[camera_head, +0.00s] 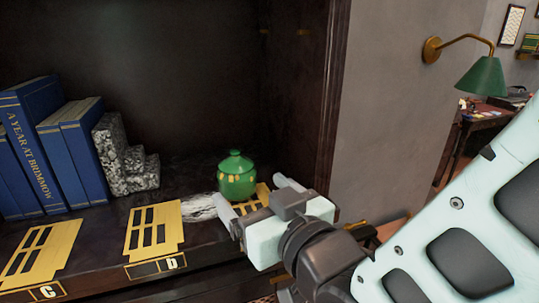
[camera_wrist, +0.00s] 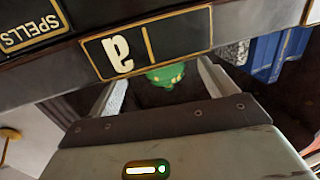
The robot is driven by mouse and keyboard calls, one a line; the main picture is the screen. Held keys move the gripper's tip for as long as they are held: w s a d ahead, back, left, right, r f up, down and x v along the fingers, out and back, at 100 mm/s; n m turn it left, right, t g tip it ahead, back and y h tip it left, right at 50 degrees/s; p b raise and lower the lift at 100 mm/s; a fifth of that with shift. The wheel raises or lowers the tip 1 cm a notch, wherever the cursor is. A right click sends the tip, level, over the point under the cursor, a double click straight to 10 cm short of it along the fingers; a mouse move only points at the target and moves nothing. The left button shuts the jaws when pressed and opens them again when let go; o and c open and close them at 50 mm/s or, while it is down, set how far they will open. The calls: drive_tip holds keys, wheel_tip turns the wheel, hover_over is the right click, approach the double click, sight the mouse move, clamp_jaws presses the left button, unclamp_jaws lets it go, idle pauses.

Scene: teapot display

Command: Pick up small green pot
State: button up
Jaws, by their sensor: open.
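The small green pot (camera_head: 237,176) has a lid with a knob and yellow marks around its body. It stands upright on the dark shelf (camera_head: 90,235), near the shelf's right end. My gripper (camera_head: 250,202) is open, just in front of the pot and to its right, with its fingers pointing towards the shelf. In the wrist view the pot (camera_wrist: 165,76) shows between the two fingers of my gripper (camera_wrist: 160,75), beyond their tips. The fingers look apart from the pot. Part of the pot is hidden in the wrist view.
Blue books (camera_head: 60,145) and a grey stone bookend (camera_head: 125,158) stand on the shelf to the left. Yellow stencil-like plates (camera_head: 153,228) lie along the shelf front. A dark wooden upright (camera_head: 325,95) bounds the shelf on the right. A green lamp (camera_head: 482,76) hangs beyond it.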

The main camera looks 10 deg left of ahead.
sight(246, 185)
drive_tip(key=p+x, duration=0.2)
drive_tip(key=x, duration=0.1)
drive_tip(key=p+x, duration=0.1)
drive_tip(key=x, duration=0.1)
drive_tip(key=shift+s+a+r, duration=0.15)
drive_tip(key=shift+r, duration=0.15)
drive_tip(key=shift+w+a+f, duration=0.15)
drive_tip(key=shift+w+a, duration=0.15)
drive_tip(key=shift+w, duration=0.1)
drive_tip(key=c, duration=1.2)
